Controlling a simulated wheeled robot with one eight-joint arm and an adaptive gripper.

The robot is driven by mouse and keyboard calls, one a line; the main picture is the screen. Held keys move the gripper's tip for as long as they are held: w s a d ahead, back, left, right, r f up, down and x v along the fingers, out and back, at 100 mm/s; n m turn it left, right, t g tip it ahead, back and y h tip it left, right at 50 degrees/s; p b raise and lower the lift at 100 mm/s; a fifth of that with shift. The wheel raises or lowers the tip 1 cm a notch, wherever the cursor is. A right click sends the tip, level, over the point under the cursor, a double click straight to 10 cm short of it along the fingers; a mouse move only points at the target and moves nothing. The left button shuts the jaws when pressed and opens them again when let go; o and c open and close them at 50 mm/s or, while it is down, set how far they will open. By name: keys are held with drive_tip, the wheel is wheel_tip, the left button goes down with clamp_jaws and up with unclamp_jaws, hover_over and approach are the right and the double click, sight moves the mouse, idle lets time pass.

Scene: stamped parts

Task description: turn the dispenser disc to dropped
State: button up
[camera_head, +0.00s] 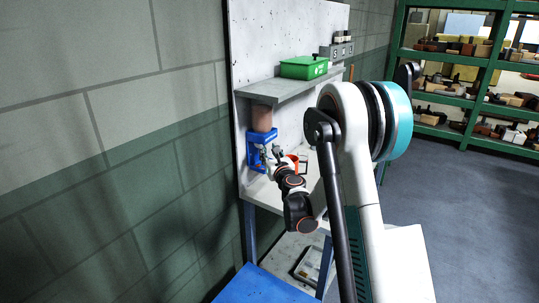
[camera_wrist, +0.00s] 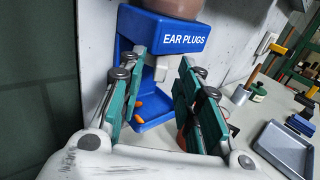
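The blue ear plug dispenser (camera_head: 258,138) is fixed to the white panel, with a brownish container on top. In the wrist view its blue housing (camera_wrist: 168,32) reads "EAR PLUGS". A pale part (camera_wrist: 160,66) shows below the label between my fingers; I cannot tell whether it is the disc or how it is turned. Orange plugs (camera_wrist: 137,107) lie in or by the blue lower tray (camera_wrist: 150,121). My gripper (camera_wrist: 163,58) is open in front of the dispenser, with a finger on each side of the pale part and no clear contact. In the head view my gripper (camera_head: 270,153) is small.
A grey shelf (camera_head: 290,86) above the dispenser holds a green box (camera_head: 303,67). In the wrist view a grey tray (camera_wrist: 285,150) and a grey cup (camera_wrist: 240,95) stand on the bench to the right. A green rack (camera_head: 470,94) stands far right.

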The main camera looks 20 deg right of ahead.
clamp_jaws()
